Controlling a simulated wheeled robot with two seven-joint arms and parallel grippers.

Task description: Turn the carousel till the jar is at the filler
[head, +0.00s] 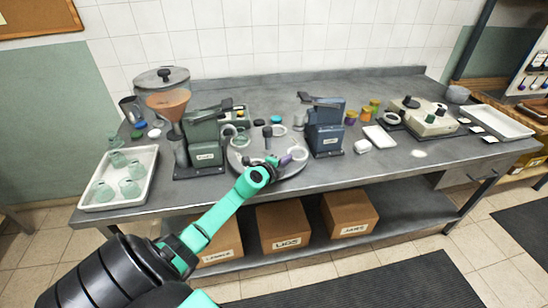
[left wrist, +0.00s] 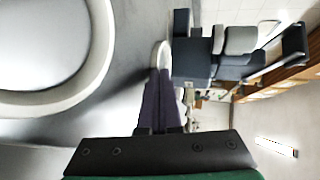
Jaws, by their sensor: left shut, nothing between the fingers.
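The round grey carousel (head: 238,162) sits at the middle of the bench, with a dark central post (head: 267,133) and pale rings around its top. A small pale green shape (head: 242,139), perhaps the jar, is at its left side; it is too small to tell clearly. The green machine with a copper funnel (head: 168,98), likely the filler, stands left of the carousel. My left gripper (head: 287,160) is over the carousel's front right, its purple fingers shut and empty, close to a white ring (head: 299,153). In the left wrist view the shut fingers (left wrist: 160,88) point towards a pale rim (left wrist: 161,54).
A blue machine (head: 325,130) stands right of the carousel. A white tray (head: 148,190) with several pale green jars is at the left. Colourful small jars, a cream device (head: 432,119) and another tray (head: 502,123) are further right. Boxes (head: 284,228) sit on the lower shelf.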

